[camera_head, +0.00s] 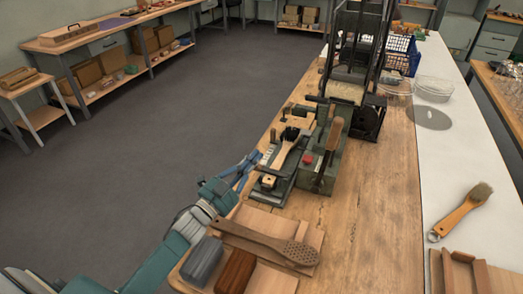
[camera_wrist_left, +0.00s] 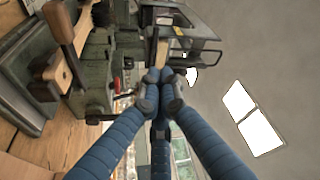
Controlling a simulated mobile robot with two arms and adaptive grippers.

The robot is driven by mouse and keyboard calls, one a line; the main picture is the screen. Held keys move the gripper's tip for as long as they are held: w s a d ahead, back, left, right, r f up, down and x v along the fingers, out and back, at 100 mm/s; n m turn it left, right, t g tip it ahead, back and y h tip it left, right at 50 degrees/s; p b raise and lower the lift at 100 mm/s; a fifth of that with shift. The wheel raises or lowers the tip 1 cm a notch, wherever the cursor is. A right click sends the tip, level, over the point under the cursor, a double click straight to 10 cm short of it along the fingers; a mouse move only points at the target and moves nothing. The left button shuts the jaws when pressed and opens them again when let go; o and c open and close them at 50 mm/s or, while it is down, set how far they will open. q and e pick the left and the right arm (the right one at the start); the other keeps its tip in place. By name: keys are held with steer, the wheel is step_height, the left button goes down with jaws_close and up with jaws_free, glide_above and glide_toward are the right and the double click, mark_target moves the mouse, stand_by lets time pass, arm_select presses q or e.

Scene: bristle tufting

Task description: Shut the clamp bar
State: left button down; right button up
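A green metal fixture (camera_head: 283,185) stands on the wooden bench with a pale wooden brush body (camera_head: 287,150) lying on it and dark clamp parts (camera_head: 291,133) across that. Beside it stands a green machine block with a red button (camera_head: 308,158) and a lever with a wooden handle (camera_head: 333,134). A wooden-handled lever also shows in the left wrist view (camera_wrist_left: 60,27). I cannot tell for sure which part is the clamp bar. My left gripper (camera_head: 258,158) is just left of the fixture, over the bench edge. Its blue fingers meet at the tips (camera_wrist_left: 160,77), with nothing clearly between them.
A perforated wooden paddle (camera_head: 265,241), a grey block (camera_head: 202,262) and a brown block (camera_head: 236,271) lie at the near end. A tall black frame (camera_head: 355,45) stands behind the machine. A brush (camera_head: 462,211) lies on the white surface at right. Bare bench lies right of the machine.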

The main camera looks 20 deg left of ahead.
arm_select(q)
steer(key=s, duration=0.1)
steer(key=s+f, duration=0.1)
steer(key=s, duration=0.2)
steer(key=shift+f+b, duration=0.3)
steer(key=shift+b, duration=0.05)
steer(key=shift+a, duration=0.1)
steer(key=shift+f, duration=0.1)
